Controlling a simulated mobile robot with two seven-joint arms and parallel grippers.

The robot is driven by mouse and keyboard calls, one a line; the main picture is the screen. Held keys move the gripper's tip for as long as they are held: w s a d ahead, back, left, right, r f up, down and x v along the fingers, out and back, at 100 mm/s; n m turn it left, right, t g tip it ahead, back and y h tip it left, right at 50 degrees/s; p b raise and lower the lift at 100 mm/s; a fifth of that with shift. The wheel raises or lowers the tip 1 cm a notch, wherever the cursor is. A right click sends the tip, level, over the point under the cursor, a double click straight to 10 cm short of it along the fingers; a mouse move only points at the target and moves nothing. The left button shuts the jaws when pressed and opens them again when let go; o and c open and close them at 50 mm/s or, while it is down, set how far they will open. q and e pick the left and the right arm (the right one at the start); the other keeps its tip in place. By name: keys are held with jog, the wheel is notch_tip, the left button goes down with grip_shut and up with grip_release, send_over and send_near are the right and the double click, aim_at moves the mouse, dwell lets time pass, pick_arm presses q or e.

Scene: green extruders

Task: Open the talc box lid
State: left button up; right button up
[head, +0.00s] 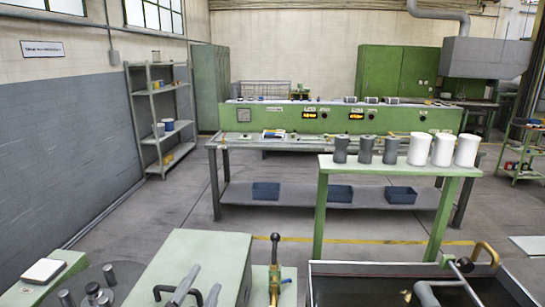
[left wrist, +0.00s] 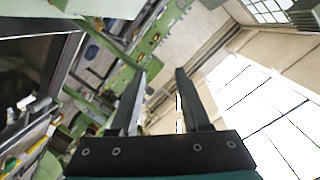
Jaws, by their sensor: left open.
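A pale green box (head: 205,250) with a flat top stands at the front, left of centre, in the head view. I take it to be the talc box; its lid looks closed. A dark curved handle (head: 164,291) shows near its front left part. My left gripper (head: 207,276) comes in from the bottom edge, its two grey fingers apart in front of the box top. I cannot tell how far above the top they are. In the left wrist view the gripper (left wrist: 161,73) is open, with nothing between its fingers. My right gripper is not seen.
Metal cylinders (head: 109,274) stand on a round plate at left. A green bench (head: 400,170) carries grey and white canisters.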

pick_arm(q)
jog(key=s+a+f+n+g+y, duration=0.15)
jog(key=s+f+n+g, duration=0.35)
jog(key=s+f, duration=0.5)
jog(key=s+a+f+n+g+h, duration=0.1)
jog(key=s+a+f+n+g, duration=0.2)
jog(key=s+f+g, duration=0.65)
notch_tip(320, 180, down, 32)
jog(key=s+b, duration=0.3)
jog(key=b, duration=0.6)
jog(key=s+a+f+b, duration=0.1)
jog(key=s+f+b, duration=0.3)
jog(key=s+f, duration=0.3)
jog(key=s+a+f+b, duration=0.1)
jog(key=s+f+b, duration=0.3)
jog(key=s+f, duration=0.4)
notch_tip(320, 180, down, 7)
jog(key=shift+a+r+g+y, duration=0.15)
jog(key=shift+a+g+y, duration=0.2)
jog(key=shift+a+m, duration=0.1)
jog(key=shift+m, duration=0.2)
